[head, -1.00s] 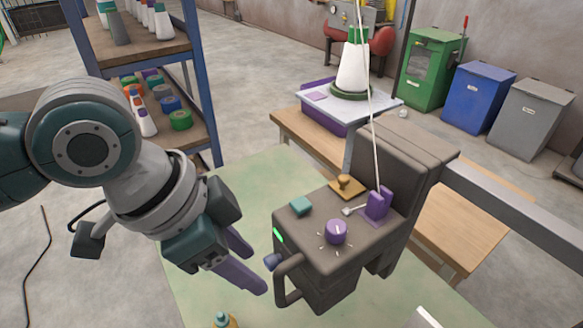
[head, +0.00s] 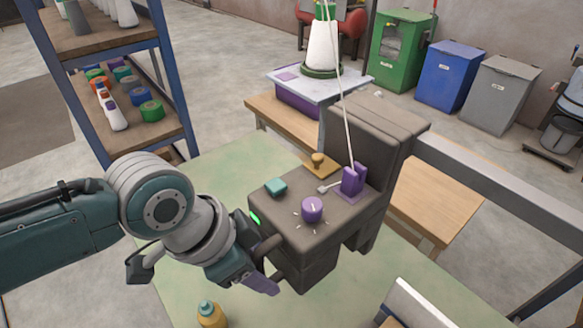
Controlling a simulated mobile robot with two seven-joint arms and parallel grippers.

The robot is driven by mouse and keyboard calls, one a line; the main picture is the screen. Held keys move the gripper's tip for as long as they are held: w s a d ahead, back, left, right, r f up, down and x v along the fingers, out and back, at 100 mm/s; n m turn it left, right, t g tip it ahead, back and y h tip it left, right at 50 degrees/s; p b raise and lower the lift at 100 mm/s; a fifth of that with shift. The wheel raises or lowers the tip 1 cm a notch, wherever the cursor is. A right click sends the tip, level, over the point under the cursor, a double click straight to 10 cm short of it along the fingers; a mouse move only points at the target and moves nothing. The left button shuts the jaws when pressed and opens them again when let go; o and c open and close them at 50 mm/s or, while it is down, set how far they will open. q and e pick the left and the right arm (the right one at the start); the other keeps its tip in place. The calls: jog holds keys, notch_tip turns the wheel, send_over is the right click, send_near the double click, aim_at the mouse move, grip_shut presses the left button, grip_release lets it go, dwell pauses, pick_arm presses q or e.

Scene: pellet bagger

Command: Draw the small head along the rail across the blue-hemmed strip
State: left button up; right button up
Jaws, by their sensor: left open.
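The small head (head: 310,195) is a grey-brown machine body on a grey rail (head: 490,195) that runs off to the right. On its top are a purple dial (head: 312,208), a teal block (head: 276,186), a brass-coloured knob (head: 318,162) and a purple upright (head: 353,180) with white thread. A looped handle (head: 268,247) sticks out of its near left side. My left gripper (head: 262,284) is open, with its purple fingers at the handle; I cannot tell whether they are around it. I cannot make out the blue-hemmed strip. My right gripper is not in view.
A green table top (head: 215,170) lies beneath. A thread cone (head: 324,45) stands behind the head. A shelf rack (head: 125,85) is at left, bins (head: 445,75) at back right.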

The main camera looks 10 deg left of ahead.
pick_arm(q)
grip_shut()
dwell(1.3)
